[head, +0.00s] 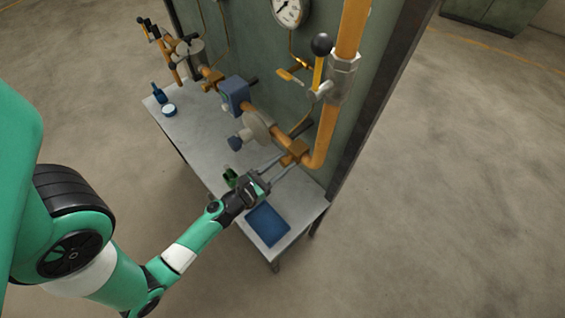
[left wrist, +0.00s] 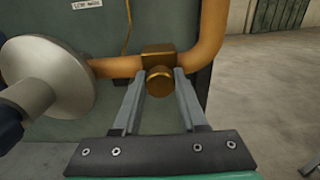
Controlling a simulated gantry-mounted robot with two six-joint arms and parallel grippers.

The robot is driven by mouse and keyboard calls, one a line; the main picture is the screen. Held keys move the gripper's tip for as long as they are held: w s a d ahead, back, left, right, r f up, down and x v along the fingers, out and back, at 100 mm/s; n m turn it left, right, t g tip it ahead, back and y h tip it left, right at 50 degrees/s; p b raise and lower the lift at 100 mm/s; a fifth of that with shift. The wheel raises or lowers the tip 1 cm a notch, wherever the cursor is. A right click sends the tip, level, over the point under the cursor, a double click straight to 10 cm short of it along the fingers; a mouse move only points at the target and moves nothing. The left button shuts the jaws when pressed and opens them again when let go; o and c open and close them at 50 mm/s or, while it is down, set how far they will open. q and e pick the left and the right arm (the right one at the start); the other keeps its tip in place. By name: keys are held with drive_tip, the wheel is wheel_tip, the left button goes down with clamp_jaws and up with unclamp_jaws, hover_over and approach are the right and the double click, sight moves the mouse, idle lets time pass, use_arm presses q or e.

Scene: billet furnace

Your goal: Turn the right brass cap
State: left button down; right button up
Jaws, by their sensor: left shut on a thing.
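The right brass cap (left wrist: 160,82) is a round brass plug on a brass block of the orange pipe, in the middle of the left wrist view. My left gripper (left wrist: 160,76) has one finger on each side of the cap and is shut on it. In the head view my left gripper (head: 283,162) reaches the brass block (head: 295,152) at the lower end of the pipe; the cap itself is hidden there by the fingers. My right gripper is in neither view.
A grey disc-shaped fitting (head: 259,127) with a dark blue knob (head: 235,143) sticks out left of the cap. A vertical orange pipe (head: 328,130) rises on the right. A blue tray (head: 267,225) lies on the grey table (head: 190,135) below. A gauge (head: 289,11) is above.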

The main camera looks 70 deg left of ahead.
use_arm(q)
drive_tip(key=m+b, duration=0.1)
drive_tip(key=m, duration=0.3)
drive_tip(key=shift+m+b, duration=0.3)
drive_tip(key=shift+m, duration=0.1)
drive_tip(key=m+b, duration=0.1)
drive_tip(key=m, duration=0.4)
drive_tip(key=shift+m, duration=0.3)
drive_tip(key=m+b, duration=0.2)
drive_tip(key=m, duration=0.3)
drive_tip(key=shift+f, duration=0.1)
drive_tip(key=m+b, duration=0.1)
drive_tip(key=m, duration=0.4)
drive_tip(key=shift+c, duration=2.2)
unclamp_jaws()
drive_tip(key=shift+d, duration=0.1)
